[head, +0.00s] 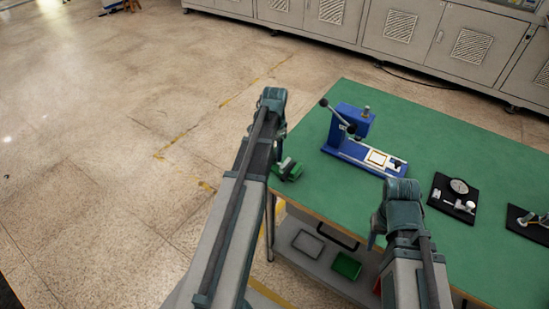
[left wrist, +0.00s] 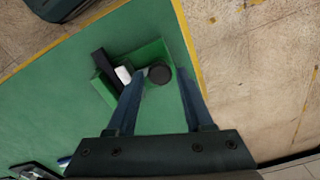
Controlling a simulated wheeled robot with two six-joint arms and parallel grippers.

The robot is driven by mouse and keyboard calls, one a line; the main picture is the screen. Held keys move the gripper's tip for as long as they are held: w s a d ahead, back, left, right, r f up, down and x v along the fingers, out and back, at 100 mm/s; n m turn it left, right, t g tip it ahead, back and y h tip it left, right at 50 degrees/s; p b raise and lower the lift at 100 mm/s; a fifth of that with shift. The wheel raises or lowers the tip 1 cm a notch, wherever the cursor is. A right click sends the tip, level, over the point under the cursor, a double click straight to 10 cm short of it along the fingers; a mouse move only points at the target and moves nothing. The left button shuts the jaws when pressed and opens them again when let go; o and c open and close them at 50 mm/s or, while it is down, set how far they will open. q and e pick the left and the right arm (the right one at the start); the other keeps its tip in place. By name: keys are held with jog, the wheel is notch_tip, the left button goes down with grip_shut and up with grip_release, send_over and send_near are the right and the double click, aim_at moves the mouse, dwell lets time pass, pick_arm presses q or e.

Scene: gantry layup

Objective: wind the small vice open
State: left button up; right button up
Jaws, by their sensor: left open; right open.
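The small green vice (head: 289,169) sits at the left edge of the green table. In the left wrist view the vice (left wrist: 150,52) shows a dark jaw piece, a white part and a round black knob (left wrist: 160,73). My left gripper (left wrist: 161,76) is open, with its two fingers reaching to either side of the knob. Whether they touch it I cannot tell. In the head view my left arm hides most of that gripper. My right gripper (head: 374,236) hangs at the table's front edge, away from the vice; its fingers are mostly hidden.
A blue lever press (head: 350,135) stands right of the vice. Black mats with a gauge (head: 459,186) and other tools lie further right. A green bin (head: 346,265) and a grey tray (head: 308,243) are on the lower shelf. The floor left of the table is clear.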

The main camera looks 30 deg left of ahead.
pick_arm(q)
jog(key=shift+f, duration=0.15)
jog(key=shift+c, duration=0.2)
grip_shut()
jog(key=shift+n, duration=0.3)
jog(key=n, duration=0.4)
jog(key=shift+n, duration=2.4)
